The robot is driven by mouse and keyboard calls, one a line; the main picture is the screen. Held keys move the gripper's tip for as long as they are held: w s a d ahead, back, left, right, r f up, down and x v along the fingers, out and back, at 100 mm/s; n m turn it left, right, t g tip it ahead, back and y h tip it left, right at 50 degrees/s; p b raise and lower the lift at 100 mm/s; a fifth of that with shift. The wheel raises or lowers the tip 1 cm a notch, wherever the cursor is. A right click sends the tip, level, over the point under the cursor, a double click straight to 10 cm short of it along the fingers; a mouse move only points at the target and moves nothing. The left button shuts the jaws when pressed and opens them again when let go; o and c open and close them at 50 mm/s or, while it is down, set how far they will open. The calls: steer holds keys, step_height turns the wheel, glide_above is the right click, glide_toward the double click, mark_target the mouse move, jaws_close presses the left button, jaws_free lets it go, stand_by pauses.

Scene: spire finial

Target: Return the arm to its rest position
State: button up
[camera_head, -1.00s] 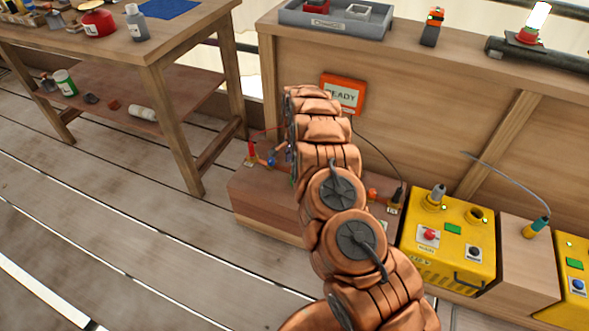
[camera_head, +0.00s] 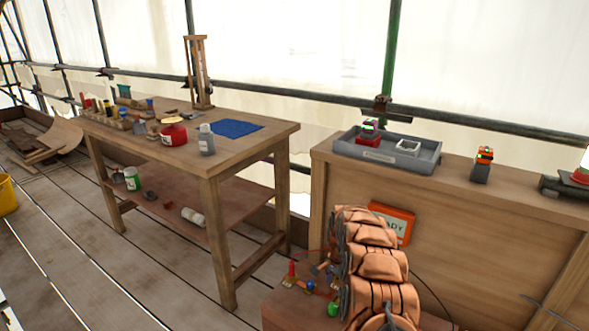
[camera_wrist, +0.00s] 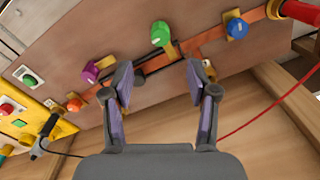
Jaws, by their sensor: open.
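My gripper (camera_wrist: 160,88) shows in the wrist view with its two fingers spread apart and nothing between them. Past the fingertips is a wooden board carrying coloured knobs: a green knob (camera_wrist: 161,34), a purple knob (camera_wrist: 91,72), a blue knob (camera_wrist: 237,28) and an orange knob (camera_wrist: 73,105). The fingers appear apart from the knobs. In the head view my copper arm rises at the lower right and hides part of the board; my gripper itself is hidden there. The green knob (camera_head: 334,309) and the blue knob (camera_head: 311,285) show just left of the arm.
A wooden table (camera_head: 268,133) stands at left with a red tin (camera_head: 174,135), a grey bottle (camera_head: 206,140) and a blue cloth (camera_head: 236,128). A grey tray (camera_head: 425,161) sits on the bench behind my arm. An orange sign (camera_head: 393,220) is close behind the arm.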

steer(key=s+a+r+n+g+y, duration=0.1)
steer(key=s+a+r+n, duration=0.25)
steer(key=s+r, duration=0.65)
steer(key=s+a+r+n+y, duration=0.1)
steer(key=s+a+r+n, duration=0.25)
steer(key=s+r, duration=0.6)
steer(key=s+d+r+n+g+h, duration=0.1)
steer(key=s+d+r+n, duration=0.15)
steer(key=s, duration=0.85)
steer(key=s+d+r+n, duration=0.15)
steer(key=s+r, duration=0.25)
steer(key=s, duration=0.7)
steer(key=s+d+r+n+g+h, duration=0.1)
steer(key=s+d+r, duration=0.2)
steer(key=s, duration=0.7)
step_height(320, 180, up, 23)
steer(key=s+t+p, duration=0.1)
steer(key=p, duration=2.1)
steer(key=shift+s+d, duration=0.15)
steer(key=shift+s, duration=0.15)
